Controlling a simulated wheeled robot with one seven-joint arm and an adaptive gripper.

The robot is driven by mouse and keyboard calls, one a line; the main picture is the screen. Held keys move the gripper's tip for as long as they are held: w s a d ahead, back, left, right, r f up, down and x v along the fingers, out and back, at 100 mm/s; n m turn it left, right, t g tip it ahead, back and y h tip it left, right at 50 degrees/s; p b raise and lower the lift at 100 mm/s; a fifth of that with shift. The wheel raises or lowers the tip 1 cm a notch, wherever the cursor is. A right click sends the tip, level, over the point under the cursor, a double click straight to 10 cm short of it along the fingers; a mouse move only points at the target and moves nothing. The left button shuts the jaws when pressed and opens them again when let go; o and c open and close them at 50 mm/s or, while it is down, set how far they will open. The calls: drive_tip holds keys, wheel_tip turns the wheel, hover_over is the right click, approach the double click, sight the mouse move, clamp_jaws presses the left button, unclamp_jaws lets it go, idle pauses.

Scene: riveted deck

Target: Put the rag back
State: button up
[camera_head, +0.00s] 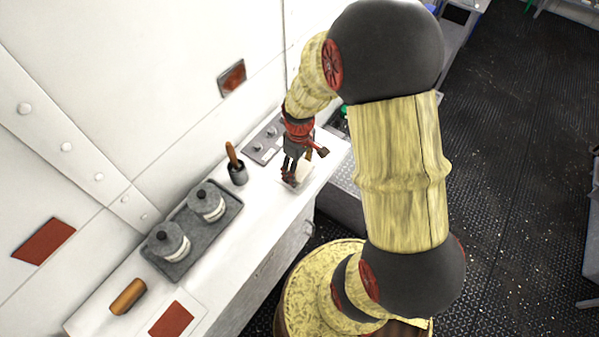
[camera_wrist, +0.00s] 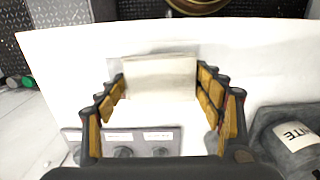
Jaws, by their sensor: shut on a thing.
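The rag (camera_wrist: 160,77) shows in the wrist view as a pale cream, flat-faced piece between the fingertips. My gripper (camera_wrist: 162,85) has its two padded fingers on either side of it and is shut on it. In the head view my gripper (camera_head: 290,180) points down over the far end of the white counter (camera_head: 250,245). There the rag is hard to tell from the pale counter under the fingers. I cannot tell whether it touches the counter.
A panel with knobs (camera_head: 262,142) lies behind my gripper. A dark pot with a wooden handle (camera_head: 238,174) stands to its left, then a grey tray (camera_head: 178,272) with two lidded jars. A brown roll (camera_head: 128,296) and a red square (camera_head: 171,319) lie at the near end.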

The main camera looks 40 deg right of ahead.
drive_tip(key=shift+f, duration=1.05)
drive_tip(key=shift+f, duration=0.2)
drive_tip(key=o, duration=1.1)
wheel_tip(320, 180, up, 12)
drive_tip(key=shift+r+p, duration=0.1)
drive_tip(key=shift+p, duration=0.8)
wheel_tip(320, 180, up, 11)
drive_tip(key=m+t, duration=0.1)
drive_tip(key=t, duration=0.1)
hover_over(299, 169)
drive_tip(key=s+a, duration=0.2)
drive_tip(key=a, duration=0.3)
drive_tip(key=s+a+r+m+t, duration=0.1)
drive_tip(key=s+a+r, duration=0.1)
drive_tip(key=s+r, duration=0.1)
drive_tip(key=s+a+r+m+t, duration=0.1)
drive_tip(key=s+a+r, duration=0.1)
drive_tip(key=s+r, duration=0.2)
drive_tip(key=s+a+r+m+t, duration=0.1)
drive_tip(key=s+a+r, duration=0.1)
drive_tip(key=s+r, duration=0.1)
drive_tip(key=shift+s+a+r+t, duration=0.15)
drive_tip(key=shift+a+r+t, duration=0.15)
drive_tip(key=shift+a, duration=0.1)
